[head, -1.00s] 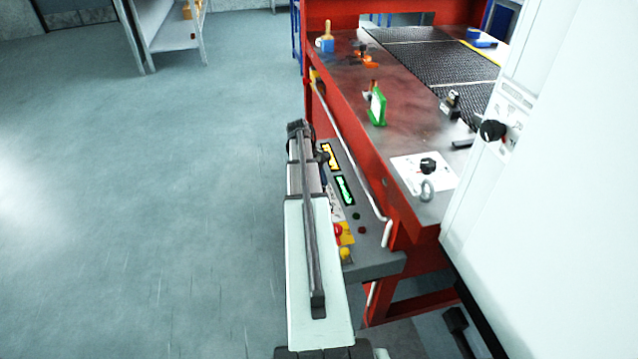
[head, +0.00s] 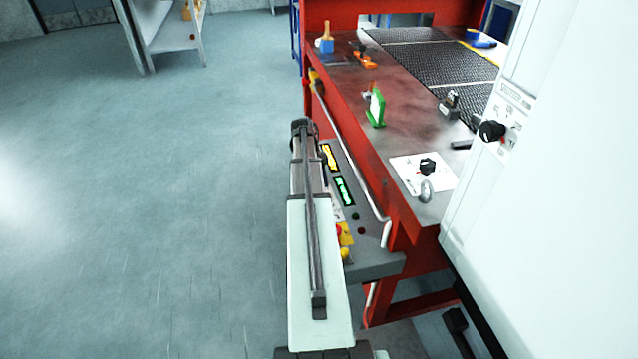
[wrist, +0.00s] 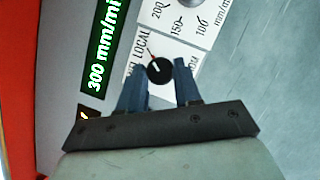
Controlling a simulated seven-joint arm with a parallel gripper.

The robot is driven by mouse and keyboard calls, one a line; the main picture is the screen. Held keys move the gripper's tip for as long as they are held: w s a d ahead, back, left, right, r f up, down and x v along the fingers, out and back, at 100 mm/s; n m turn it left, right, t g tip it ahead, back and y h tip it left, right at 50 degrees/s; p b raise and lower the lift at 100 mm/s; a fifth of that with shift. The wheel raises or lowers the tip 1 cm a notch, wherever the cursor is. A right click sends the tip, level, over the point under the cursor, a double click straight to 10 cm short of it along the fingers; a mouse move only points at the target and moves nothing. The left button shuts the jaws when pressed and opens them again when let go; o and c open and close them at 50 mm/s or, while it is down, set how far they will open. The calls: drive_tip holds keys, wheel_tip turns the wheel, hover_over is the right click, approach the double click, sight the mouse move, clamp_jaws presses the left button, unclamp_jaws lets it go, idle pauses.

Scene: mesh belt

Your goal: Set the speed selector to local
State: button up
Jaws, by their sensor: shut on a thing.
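The speed selector (wrist: 160,69) is a small black round knob with a light pointer mark, on a white label plate in the wrist view. Its mark leans to the upper left in that view, on the side where the word LOCAL is printed. My gripper (wrist: 160,92) has its two blue fingers on either side of the knob and is shut on it. In the head view my arm covers the selector, and my gripper is hidden behind it at the control panel (head: 372,262).
A green display (wrist: 101,45) reading 300 mm/mi and a speed dial (wrist: 190,3) lie close by. The head view shows a yellow display (head: 329,157), a red button (head: 339,230) and a yellow button (head: 345,252) on the panel. A rail (head: 350,150) runs along the red bench.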

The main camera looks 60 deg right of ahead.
drive_tip(key=o, duration=1)
drive_tip(key=shift+o, duration=0.2)
drive_tip(key=v, duration=1.3)
drive_tip(key=shift+r, duration=0.4)
drive_tip(key=shift+w+f, duration=0.1)
drive_tip(key=w+a+f+n, duration=0.1)
drive_tip(key=w+a+f, duration=0.2)
drive_tip(key=a+f, duration=0.95)
drive_tip(key=w+a+f+n, duration=0.1)
drive_tip(key=w+a+f, duration=0.1)
drive_tip(key=a+f, duration=1.05)
drive_tip(key=s+a+f+g, duration=0.1)
drive_tip(key=s+a+f, duration=0.3)
drive_tip(key=a, duration=0.5)
drive_tip(key=s+a+f, duration=0.2)
drive_tip(key=a+f, duration=0.5)
drive_tip(key=a, duration=0.2)
drive_tip(key=s+a+f, duration=0.4)
drive_tip(key=s+a, duration=0.4)
drive_tip(key=s, duration=0.2)
drive_tip(key=s+a+f+n+g+h, duration=0.1)
drive_tip(key=s+a+f, duration=0.3)
drive_tip(key=s+a, duration=0.4)
drive_tip(key=shift+s, duration=1.25)
